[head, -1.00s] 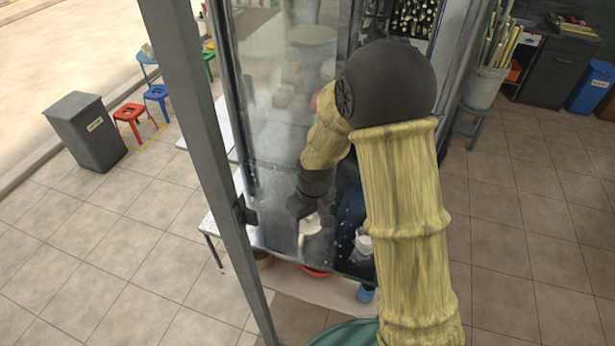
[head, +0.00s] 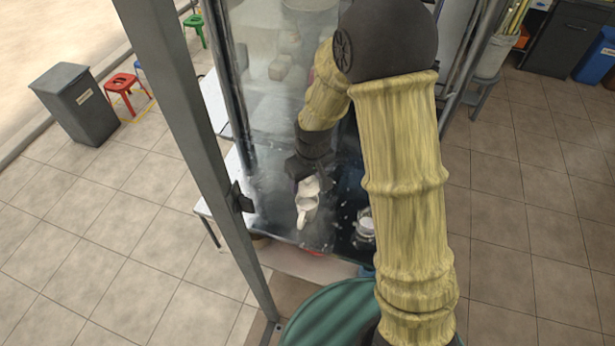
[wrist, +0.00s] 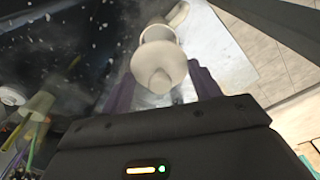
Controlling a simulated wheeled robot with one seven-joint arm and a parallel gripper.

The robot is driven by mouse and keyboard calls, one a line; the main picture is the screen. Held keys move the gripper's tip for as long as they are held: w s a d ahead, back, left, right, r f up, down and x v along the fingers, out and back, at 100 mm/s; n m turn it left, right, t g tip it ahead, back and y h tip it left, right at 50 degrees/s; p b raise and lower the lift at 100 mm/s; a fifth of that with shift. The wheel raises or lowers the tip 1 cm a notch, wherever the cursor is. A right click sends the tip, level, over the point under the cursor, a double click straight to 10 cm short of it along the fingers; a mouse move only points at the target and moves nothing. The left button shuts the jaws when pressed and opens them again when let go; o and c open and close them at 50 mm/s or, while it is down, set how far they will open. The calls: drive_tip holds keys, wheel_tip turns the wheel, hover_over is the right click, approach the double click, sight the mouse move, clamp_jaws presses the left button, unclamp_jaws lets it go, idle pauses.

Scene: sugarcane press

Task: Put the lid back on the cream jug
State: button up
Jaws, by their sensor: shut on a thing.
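The cream jug (head: 306,209) is a white jug standing on the dark counter. Its opening faces up, and its handle (wrist: 179,13) shows at the top of the wrist view. My gripper (wrist: 163,88) is shut on the pale lid (wrist: 158,66), which has a rounded knob. In the wrist view the lid overlaps the near part of the jug (wrist: 156,33). I cannot tell whether the lid touches the rim.
A small pale-topped container (head: 365,229) stands to the right on the dark counter (head: 333,230). A grey metal post (head: 200,140) rises at the left. A clear panel (head: 285,90) stands behind. A green round thing (head: 325,312) is at the bottom.

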drive_tip(key=shift+d+f+b, duration=0.1)
drive_tip(key=shift+f+b, duration=2.05)
drive_tip(key=shift+f, duration=0.9)
drive_tip(key=shift+s+r, duration=0.1)
drive_tip(key=shift+r, duration=0.05)
drive_tip(key=shift+f, duration=0.2)
drive_tip(key=o, duration=0.9)
drive_tip(key=shift+s+r, duration=0.1)
drive_tip(key=o, duration=0.4)
